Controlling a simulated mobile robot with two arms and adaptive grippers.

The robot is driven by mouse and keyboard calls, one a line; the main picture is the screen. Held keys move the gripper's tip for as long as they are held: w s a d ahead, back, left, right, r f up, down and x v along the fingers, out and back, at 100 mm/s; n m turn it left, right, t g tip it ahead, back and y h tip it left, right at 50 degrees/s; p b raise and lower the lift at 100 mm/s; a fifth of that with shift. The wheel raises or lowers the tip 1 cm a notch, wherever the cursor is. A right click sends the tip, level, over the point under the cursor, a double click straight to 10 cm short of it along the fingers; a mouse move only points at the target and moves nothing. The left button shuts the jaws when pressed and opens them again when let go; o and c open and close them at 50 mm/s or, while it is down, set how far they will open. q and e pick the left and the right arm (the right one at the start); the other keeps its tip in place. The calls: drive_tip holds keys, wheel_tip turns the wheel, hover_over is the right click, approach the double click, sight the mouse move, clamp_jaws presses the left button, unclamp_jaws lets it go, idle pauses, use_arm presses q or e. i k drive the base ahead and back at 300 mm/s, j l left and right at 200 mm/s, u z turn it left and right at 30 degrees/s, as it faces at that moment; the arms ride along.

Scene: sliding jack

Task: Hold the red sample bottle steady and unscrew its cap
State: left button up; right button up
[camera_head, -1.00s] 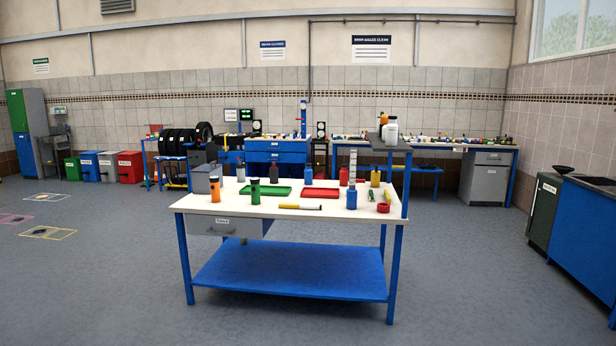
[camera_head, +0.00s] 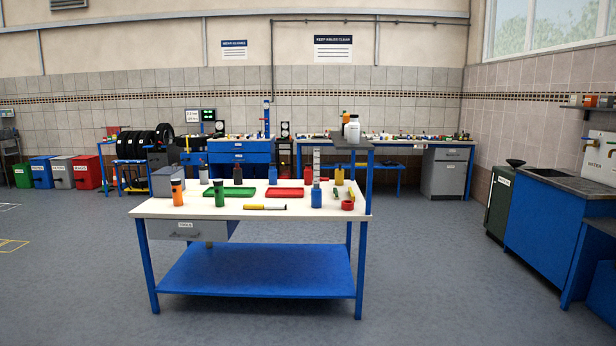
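A small red bottle (camera_head: 308,175) stands upright toward the back of the white-topped workbench (camera_head: 225,208), behind the red tray and left of a grey stacked column. It is small in view and its cap is too small to make out clearly. A blue bottle (camera_head: 316,197) with a dark top stands in front and to the right of it. Neither of my grippers is in view.
On the bench are a green tray (camera_head: 229,192), a red tray (camera_head: 285,193), a yellow-black tool (camera_head: 265,207), an orange tube (camera_head: 177,192) and a yellow bottle (camera_head: 339,177). A blue cabinet (camera_head: 557,215) stands at right. Open floor lies before the bench.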

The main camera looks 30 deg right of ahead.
sight(308, 172)
drive_tip(key=i+l+z, duration=0.5)
drive_tip(key=i, duration=0.2)
drive_tip(key=i+l+z, duration=0.5)
drive_tip(key=i+z, duration=0.75)
drive_tip(key=i, duration=0.25)
drive_tip(key=i+j+z, duration=0.15)
drive_tip(key=i+z, duration=0.25)
drive_tip(key=i+l+z, duration=0.1)
drive_tip(key=i, duration=1)
drive_tip(key=i+l, duration=0.15)
drive_tip(key=i, duration=1)
drive_tip(key=i+u, duration=0.3)
drive_tip(key=u, duration=0.15)
drive_tip(key=i+l+u, duration=0.1)
drive_tip(key=i+u, duration=0.15)
drive_tip(key=u, duration=0.15)
drive_tip(key=i+l+u, duration=0.2)
drive_tip(key=u, duration=0.25)
drive_tip(key=i+l+u, duration=0.25)
drive_tip(key=u, duration=0.15)
